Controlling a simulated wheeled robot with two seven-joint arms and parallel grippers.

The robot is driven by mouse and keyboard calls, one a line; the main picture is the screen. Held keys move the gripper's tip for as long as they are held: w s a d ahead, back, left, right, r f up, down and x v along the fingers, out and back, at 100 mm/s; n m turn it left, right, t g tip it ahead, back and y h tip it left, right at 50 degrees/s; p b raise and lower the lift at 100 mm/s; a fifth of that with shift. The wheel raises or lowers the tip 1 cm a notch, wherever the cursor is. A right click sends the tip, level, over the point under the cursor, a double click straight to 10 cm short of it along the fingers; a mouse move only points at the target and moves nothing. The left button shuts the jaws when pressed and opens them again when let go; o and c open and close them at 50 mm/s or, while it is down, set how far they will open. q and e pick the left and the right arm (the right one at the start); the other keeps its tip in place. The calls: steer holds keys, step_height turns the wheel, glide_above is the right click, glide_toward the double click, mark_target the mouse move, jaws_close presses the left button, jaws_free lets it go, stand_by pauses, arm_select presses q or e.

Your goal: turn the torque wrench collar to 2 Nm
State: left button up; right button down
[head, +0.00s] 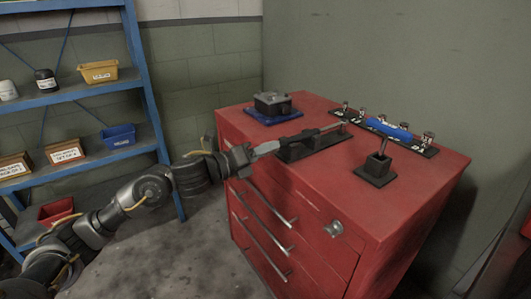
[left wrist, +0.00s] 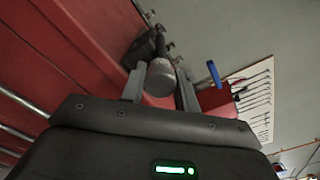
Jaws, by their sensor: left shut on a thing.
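The torque wrench (head: 318,132) lies in a black cradle (head: 311,147) on top of the red cabinet, its grey grip end pointing left past the cabinet edge. My left gripper (head: 253,152) is at that end and shut on the collar. In the left wrist view my left gripper (left wrist: 160,92) has one finger on each side of the round, grey collar (left wrist: 160,73). The scale marks on the collar cannot be read. My right gripper is not in view.
The red cabinet (head: 400,212) also bears a grey device on a blue mat (head: 273,117), a black holder (head: 376,170) and a strip with a blue tool (head: 388,127) and several metal fittings. Blue shelves (head: 85,92) with bins stand at the left.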

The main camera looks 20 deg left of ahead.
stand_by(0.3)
arm_select(q)
steer(key=o, duration=1)
steer(key=b+v, duration=0.1)
steer(key=v, duration=1)
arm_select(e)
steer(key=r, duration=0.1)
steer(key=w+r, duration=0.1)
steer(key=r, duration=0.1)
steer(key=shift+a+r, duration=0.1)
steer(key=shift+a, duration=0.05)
